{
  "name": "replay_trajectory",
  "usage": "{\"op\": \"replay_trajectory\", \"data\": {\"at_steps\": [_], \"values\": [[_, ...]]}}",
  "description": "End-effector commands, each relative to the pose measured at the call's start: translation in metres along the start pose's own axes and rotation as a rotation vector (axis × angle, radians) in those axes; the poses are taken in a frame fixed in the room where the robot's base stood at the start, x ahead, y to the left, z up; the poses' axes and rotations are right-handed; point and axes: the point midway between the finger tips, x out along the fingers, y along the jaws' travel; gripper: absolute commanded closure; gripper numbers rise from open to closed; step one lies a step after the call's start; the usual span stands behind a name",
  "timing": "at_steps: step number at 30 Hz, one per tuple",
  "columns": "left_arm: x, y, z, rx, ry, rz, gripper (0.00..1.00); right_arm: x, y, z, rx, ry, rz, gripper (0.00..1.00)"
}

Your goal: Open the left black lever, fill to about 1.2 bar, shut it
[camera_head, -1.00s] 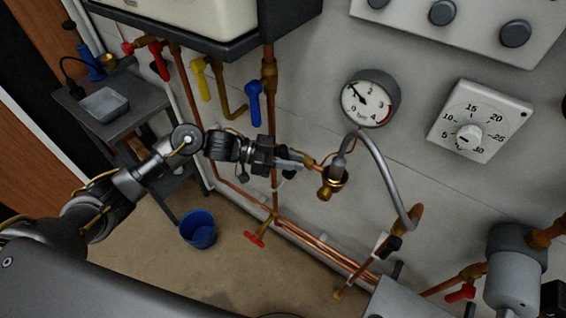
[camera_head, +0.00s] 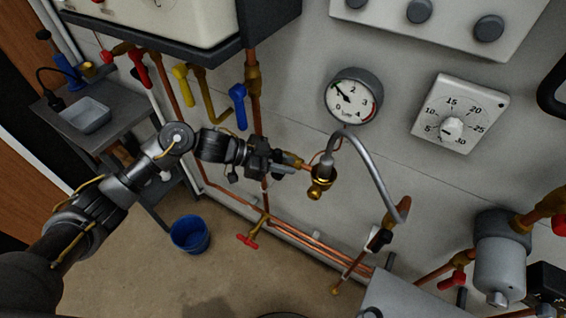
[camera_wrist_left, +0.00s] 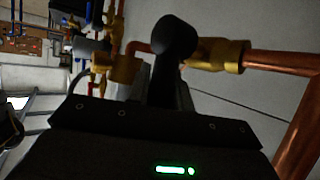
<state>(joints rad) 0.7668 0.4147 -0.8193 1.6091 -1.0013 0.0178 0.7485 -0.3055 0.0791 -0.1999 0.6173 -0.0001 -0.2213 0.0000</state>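My left gripper (camera_head: 280,163) is at the brass valve on the left end of the grey filling hose (camera_head: 375,165). In the left wrist view a black lever (camera_wrist_left: 175,40) with a rounded end stands upright in front of the gripper, before a brass valve (camera_wrist_left: 222,54). In the head view the gripper mostly hides that lever. Whether the fingers touch or clasp it cannot be told. The pressure gauge (camera_head: 353,98) has its needle pointing up-left, roughly around 1; the exact reading is too small. A second black lever (camera_head: 380,240) is at the hose's right end. My right gripper is not in view.
Blue (camera_head: 238,105), yellow (camera_head: 181,72) and red levers (camera_head: 139,66) hang under the boiler (camera_head: 165,25). A thermostat dial (camera_head: 452,127) is right of the gauge. A blue bucket (camera_head: 190,235) stands on the floor. Copper pipes run low along the wall.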

Motion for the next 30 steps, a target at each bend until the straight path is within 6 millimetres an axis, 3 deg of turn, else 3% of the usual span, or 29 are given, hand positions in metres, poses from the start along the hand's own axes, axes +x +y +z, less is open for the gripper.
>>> {"op": "replay_trajectory", "data": {"at_steps": [1,5,17,30], "values": [[0.001,0.001,0.001,0.001,-0.002,0.002,0.73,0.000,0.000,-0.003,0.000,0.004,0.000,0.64],[0.000,0.001,0.001,0.000,-0.001,0.001,0.57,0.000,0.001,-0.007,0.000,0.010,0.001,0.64],[-0.006,0.000,0.003,0.002,0.000,0.000,0.57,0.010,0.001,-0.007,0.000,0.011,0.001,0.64],[-0.087,0.000,0.041,0.001,-0.003,-0.001,0.57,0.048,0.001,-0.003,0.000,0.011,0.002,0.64]]}}
